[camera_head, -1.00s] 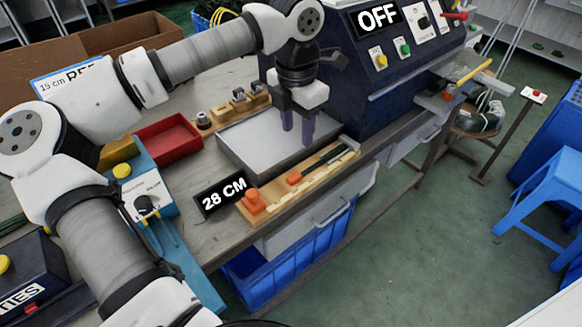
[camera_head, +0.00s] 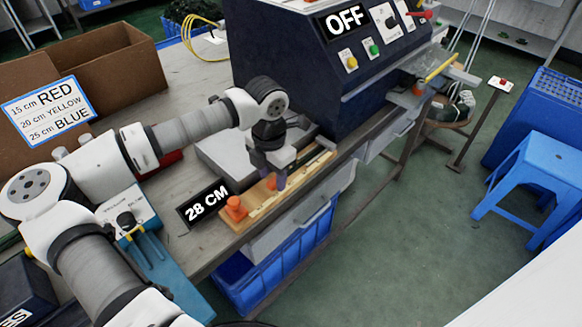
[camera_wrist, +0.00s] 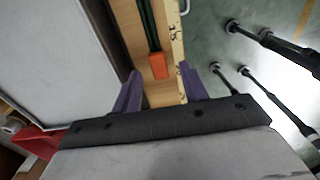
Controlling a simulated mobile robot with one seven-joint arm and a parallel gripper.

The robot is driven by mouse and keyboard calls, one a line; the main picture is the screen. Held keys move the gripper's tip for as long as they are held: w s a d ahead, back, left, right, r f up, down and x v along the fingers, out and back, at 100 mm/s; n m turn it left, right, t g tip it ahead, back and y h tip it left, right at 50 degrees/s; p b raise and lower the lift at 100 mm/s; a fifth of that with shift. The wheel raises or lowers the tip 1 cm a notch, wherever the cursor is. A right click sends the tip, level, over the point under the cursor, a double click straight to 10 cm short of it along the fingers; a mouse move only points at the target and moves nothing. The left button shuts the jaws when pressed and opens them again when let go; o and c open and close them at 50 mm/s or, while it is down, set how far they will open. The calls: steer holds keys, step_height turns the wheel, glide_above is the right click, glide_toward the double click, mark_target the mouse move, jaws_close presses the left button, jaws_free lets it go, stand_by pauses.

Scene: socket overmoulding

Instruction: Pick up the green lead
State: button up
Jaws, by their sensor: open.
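The green lead is a dark green cable (camera_wrist: 149,25) with an orange plug (camera_wrist: 158,66), lying along a wooden measuring board (camera_wrist: 179,40). In the head view the orange plug (camera_head: 272,184) shows beside my fingers, and most of the cable is hidden behind my gripper (camera_head: 273,180). My gripper (camera_wrist: 160,76) is open and points down over the board. In the wrist view the plug sits between the two purple fingers, apart from both. I cannot tell the exact height of the fingertips above it.
The blue machine (camera_head: 290,75), labelled OFF, stands behind. The table edge drops to a blue crate (camera_head: 262,272).

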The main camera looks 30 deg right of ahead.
steer(key=shift+f, duration=0.55)
jaws_close()
steer(key=shift+r, duration=0.1)
